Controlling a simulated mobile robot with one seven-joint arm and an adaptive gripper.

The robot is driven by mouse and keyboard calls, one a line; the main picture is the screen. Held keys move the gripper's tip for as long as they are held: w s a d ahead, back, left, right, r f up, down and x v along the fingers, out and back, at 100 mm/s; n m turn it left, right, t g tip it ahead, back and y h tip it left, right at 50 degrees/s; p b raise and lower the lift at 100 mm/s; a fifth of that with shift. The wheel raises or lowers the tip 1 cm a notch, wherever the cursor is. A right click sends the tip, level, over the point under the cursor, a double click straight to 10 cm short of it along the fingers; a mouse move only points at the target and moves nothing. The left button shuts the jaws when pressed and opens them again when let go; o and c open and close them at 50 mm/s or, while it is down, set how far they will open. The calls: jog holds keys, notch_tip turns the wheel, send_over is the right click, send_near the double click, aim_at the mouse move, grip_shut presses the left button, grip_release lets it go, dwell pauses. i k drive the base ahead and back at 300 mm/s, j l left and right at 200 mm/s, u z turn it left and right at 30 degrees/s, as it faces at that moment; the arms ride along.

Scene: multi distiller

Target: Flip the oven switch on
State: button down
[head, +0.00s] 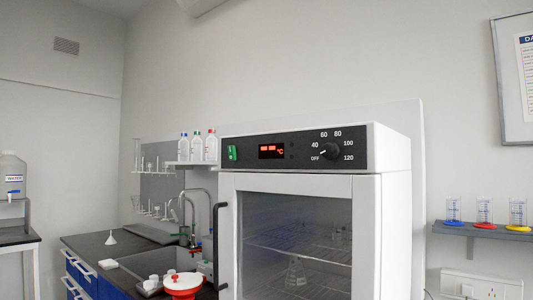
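The oven (366,235) is a white cabinet with a glass door (330,215), seen in the head view at the centre right. Its black control panel (210,155) runs across the top front. A small green rocker switch (232,153) sits at the panel's left end. Beside it a display (271,152) shows lit red marks and "°C". A round black dial (330,152) is on the right, with its pointer near "OFF". The door looks shut, and a flask stands on a rack inside. My gripper is not in view.
A dark handle (220,247) stands out along the door's left edge. Left of the oven are a dark counter (88,247) with a sink and a red-and-white round object (183,285). A wall shelf (485,231) at right holds coloured-base beakers.

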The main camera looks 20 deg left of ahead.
aim_at(232, 155)
jog(key=i+j+u, duration=0.25)
jog(key=j+u, duration=0.25)
jog(key=i+j+u, duration=0.2)
jog(key=u, duration=0.3)
jog(key=i, duration=0.05)
